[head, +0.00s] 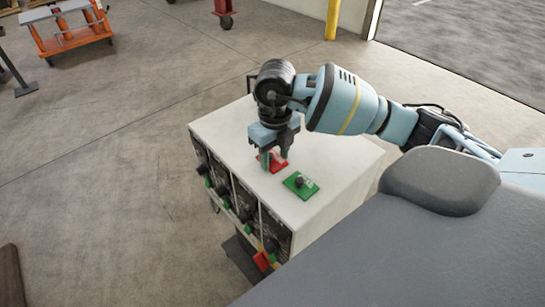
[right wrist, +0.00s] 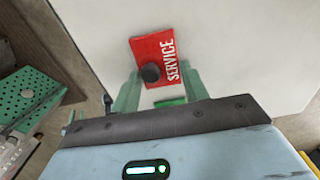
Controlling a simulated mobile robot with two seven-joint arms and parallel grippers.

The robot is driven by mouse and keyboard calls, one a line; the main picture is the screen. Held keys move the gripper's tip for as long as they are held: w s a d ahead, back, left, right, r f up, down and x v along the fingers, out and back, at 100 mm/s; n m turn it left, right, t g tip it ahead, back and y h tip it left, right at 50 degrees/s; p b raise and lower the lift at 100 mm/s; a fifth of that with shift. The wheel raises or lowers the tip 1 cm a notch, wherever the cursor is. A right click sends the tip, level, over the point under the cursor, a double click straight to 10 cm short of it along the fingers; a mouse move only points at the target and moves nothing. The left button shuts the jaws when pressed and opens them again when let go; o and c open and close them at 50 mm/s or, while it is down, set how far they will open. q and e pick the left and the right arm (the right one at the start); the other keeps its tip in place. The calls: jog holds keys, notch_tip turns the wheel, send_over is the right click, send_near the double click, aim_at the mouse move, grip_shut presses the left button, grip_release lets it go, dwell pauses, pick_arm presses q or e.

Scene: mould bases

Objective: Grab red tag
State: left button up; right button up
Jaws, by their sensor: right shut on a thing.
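The red tag (head: 279,164) lies at the top of the white cabinet, under my right gripper (head: 270,160). In the right wrist view the red tag (right wrist: 158,50) reads "SERVICE" and has a black knob (right wrist: 150,72). My right gripper's green fingers (right wrist: 160,92) reach to the tag's near part, by the knob, and are shut on the tag. The exact contact is partly hidden. The tag looks on or very close to the cabinet top; I cannot tell if it is lifted. My left gripper is not in view.
A green tag (head: 307,190) with a black knob lies beside the red one on the white cabinet top (head: 325,150). The cabinet's front holds dark panels with knobs and green pieces. Another red piece (head: 262,261) is low on the front. An orange cart (head: 75,35) stands far off.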

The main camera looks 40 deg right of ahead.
aim_at(274, 164)
jog(key=shift+r, duration=0.5)
jog(key=r, duration=0.2)
jog(key=shift+s+a+r, duration=0.25)
jog(key=shift+a+r, duration=0.05)
jog(key=shift+a, duration=0.05)
jog(key=s+a+r, duration=0.1)
jog(key=s+a, duration=0.8)
jog(key=a, duration=0.3)
jog(key=shift+r, duration=0.2)
jog(key=shift+s, duration=0.1)
